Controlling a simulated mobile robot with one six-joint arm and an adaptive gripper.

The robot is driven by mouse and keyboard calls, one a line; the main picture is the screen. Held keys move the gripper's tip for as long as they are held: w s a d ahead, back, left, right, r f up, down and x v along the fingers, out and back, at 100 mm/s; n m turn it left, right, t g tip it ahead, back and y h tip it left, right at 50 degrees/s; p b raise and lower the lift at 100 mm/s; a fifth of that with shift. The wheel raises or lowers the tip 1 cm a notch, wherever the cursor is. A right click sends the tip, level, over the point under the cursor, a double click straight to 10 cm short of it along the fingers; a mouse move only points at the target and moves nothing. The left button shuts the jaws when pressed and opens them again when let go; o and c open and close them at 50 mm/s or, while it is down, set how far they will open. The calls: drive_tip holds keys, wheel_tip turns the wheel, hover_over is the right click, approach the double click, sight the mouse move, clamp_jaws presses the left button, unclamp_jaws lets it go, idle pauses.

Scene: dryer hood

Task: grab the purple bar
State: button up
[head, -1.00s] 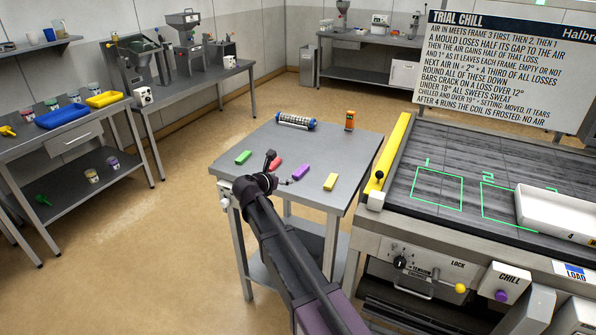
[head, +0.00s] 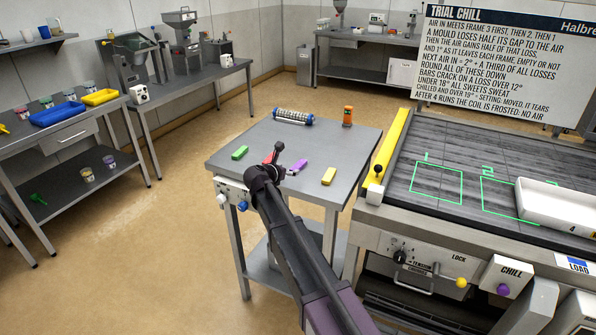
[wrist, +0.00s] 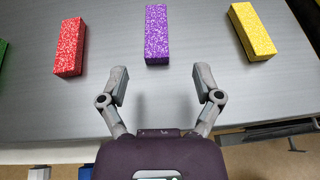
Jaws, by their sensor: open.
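The purple bar (head: 299,166) lies on the grey table between the red and yellow bars. In the wrist view the purple bar (wrist: 157,34) is speckled and stands ahead of my gripper (wrist: 160,86), centred between its two fingers. The fingers are spread open and empty, and their tips are short of the bar's near end. In the head view my gripper (head: 282,161) is over the table's near side, close to the purple bar, and its fingers partly hide the red bar.
The table (head: 230,175) also bears a green bar (head: 240,153), a red bar (wrist: 70,47), a yellow bar (head: 328,176), a caged cylinder (head: 293,117) and an orange device (head: 347,116). The chill bench with a white tray (head: 560,208) stands at the right.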

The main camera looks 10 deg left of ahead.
sight(296, 167)
drive_tip(key=shift+w+d+f, duration=0.2)
drive_tip(key=shift+w+d, duration=0.05)
drive_tip(key=shift+w, duration=0.3)
drive_tip(key=shift+f, duration=0.1)
drive_tip(key=b+x, duration=0.2)
drive_tip(key=x, duration=0.2)
drive_tip(key=shift+w+a+f, duration=0.1)
drive_tip(key=shift+w+a, duration=0.05)
drive_tip(key=shift+w, duration=0.05)
drive_tip(key=shift+w+f, duration=0.1)
drive_tip(key=shift+w, duration=0.25)
drive_tip(key=shift+d, duration=0.2)
clamp_jaws()
